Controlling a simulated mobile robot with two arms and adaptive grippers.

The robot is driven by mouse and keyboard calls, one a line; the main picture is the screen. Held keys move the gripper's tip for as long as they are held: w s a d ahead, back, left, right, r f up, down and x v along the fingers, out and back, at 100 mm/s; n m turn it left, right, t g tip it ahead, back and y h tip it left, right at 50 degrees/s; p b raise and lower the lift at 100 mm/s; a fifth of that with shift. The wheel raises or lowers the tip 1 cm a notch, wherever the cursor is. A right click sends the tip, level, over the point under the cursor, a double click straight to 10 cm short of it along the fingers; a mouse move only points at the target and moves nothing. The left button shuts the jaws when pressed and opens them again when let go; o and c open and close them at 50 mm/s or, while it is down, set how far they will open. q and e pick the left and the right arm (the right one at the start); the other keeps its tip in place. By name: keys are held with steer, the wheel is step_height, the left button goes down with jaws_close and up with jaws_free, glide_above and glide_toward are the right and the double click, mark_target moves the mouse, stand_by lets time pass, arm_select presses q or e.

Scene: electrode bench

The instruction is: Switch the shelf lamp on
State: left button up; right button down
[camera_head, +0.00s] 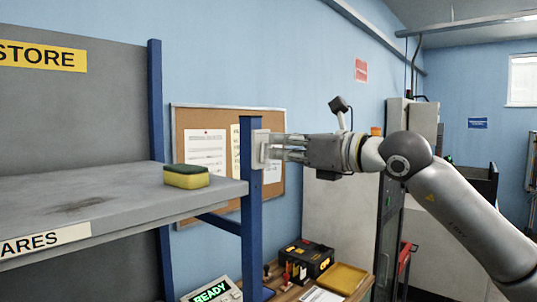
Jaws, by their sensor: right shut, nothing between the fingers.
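A small pale switch box (260,150) is fixed to the blue front post of the shelf. My right gripper (274,148) is shut and empty, reaching in from the right. Its fingertips are at the right side of the switch box; I cannot tell whether they touch it. The switch's position cannot be made out. The shelf lamp itself does not show in this view. My left gripper is not in view.
A yellow and green sponge (187,180) lies on the grey shelf (120,193). Below, a bench holds a black box (307,257), a yellow tray (342,279) and a display reading READY (212,292). A corkboard (221,123) hangs behind the post.

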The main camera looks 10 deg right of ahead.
steer(key=shift+w+a, duration=0.4)
steer(key=shift+w, duration=0.05)
steer(key=shift+r, duration=0.1)
